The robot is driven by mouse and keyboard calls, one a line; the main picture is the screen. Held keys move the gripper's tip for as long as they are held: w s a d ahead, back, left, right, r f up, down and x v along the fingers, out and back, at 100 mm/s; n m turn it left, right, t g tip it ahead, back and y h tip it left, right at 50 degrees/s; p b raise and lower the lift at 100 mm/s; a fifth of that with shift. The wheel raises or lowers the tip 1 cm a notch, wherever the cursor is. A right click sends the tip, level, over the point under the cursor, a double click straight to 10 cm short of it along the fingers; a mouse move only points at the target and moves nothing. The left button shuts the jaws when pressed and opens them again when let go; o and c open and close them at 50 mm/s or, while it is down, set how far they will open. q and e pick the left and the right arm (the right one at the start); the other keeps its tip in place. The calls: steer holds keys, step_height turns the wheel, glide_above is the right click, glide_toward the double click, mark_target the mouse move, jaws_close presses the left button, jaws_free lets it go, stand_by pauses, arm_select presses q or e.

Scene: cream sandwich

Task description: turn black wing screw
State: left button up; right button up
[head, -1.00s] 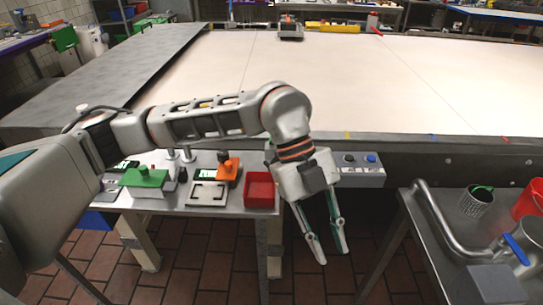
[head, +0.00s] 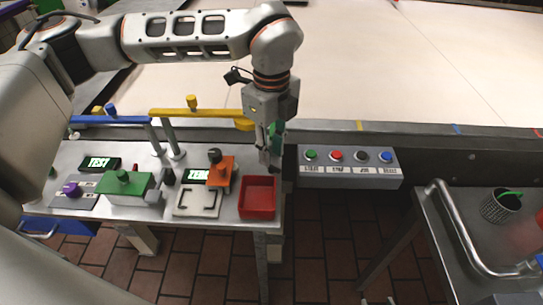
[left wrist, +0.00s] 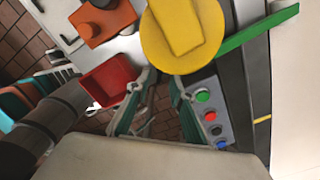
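I cannot tell for sure which part is the black wing screw. A black knob (head: 215,155) tops the orange block (head: 222,173) on the metal bench; in the left wrist view it shows at the top edge (left wrist: 103,3). A small black piece (head: 168,176) is beside the green block (head: 125,187). My left gripper (head: 270,158) points down behind the red tray (head: 257,198), right of the orange block. In the left wrist view its fingers (left wrist: 158,82) are apart with nothing between them. My right gripper is not in view.
A yellow arm (head: 212,113) with a round yellow end (left wrist: 180,35) is close beside my left gripper. A blue arm (head: 120,120) is further left. A button panel (head: 350,168) is to the right. The large pale table (head: 400,70) behind is largely clear.

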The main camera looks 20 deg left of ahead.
mark_target(272, 164)
arm_select(q)
steer(key=shift+f, duration=1.6)
steer(key=shift+w, duration=0.1)
jaws_close()
steer(key=shift+m, duration=0.3)
steer(key=m, duration=0.4)
steer(key=shift+r+m, duration=0.1)
steer(key=shift+m, duration=0.2)
steer(key=m, duration=0.4)
steer(key=shift+m, duration=0.3)
